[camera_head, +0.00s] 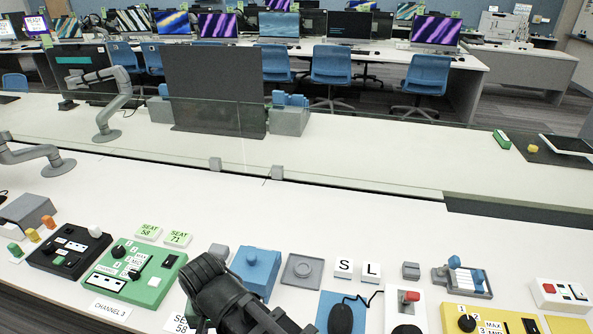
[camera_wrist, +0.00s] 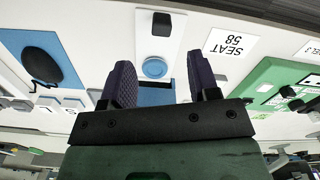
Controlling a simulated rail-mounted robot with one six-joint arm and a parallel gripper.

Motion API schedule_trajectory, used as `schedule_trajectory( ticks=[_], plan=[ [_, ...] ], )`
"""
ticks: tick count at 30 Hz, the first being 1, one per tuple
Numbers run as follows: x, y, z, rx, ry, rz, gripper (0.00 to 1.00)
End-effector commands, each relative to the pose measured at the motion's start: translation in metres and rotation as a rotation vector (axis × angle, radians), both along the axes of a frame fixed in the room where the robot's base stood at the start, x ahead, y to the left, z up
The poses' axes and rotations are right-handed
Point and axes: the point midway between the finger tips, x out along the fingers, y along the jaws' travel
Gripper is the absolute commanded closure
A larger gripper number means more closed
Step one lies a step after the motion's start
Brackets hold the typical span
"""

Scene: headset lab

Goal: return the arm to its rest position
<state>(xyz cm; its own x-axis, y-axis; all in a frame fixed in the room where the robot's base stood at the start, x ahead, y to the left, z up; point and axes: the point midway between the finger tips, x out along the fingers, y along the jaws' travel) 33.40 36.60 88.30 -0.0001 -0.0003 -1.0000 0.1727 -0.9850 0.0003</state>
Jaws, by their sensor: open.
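My gripper (camera_wrist: 160,78) is open in the wrist view. Its two dark, ribbed fingers stand apart, with nothing held between them. A round blue button (camera_wrist: 154,68) shows in the gap between the fingers, on or beside a white panel with a black knob (camera_wrist: 161,24). In the head view my dark arm reaches in from the bottom edge, left of centre, over the front of the bench (camera_head: 350,222). The fingertips cannot be made out there.
A green channel panel (camera_head: 135,272) and a black panel (camera_head: 68,250) lie to the left. A black mouse (camera_head: 341,318) lies to the right. Behind them the white bench is mostly clear, up to a glass screen.

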Motion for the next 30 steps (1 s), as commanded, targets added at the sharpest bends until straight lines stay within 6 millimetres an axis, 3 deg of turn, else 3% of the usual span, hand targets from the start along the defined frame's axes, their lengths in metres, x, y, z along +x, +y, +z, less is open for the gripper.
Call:
schedule_trajectory(
  ticks=[2, 3, 8, 12, 15, 18, 22, 30],
  plan=[
    [0.01, -0.022, 0.005, -0.001, 0.0, 0.136, 0.45],
    [0.025, -0.043, 0.008, -0.001, 0.0, 0.183, 0.45],
    [0.074, -0.125, 0.02, -0.001, 0.0, 0.24, 0.45],
    [0.107, -0.219, 0.032, -0.001, 0.001, 0.165, 0.45],
    [0.118, -0.29, 0.041, -0.001, 0.001, 0.02, 0.45],
    [0.122, -0.341, 0.045, -0.001, 0.001, -0.107, 0.45],
    [0.123, -0.366, 0.046, -0.001, 0.001, -0.172, 0.45],
    [0.124, -0.367, 0.045, -0.001, 0.001, -0.175, 0.45]
  ],
)
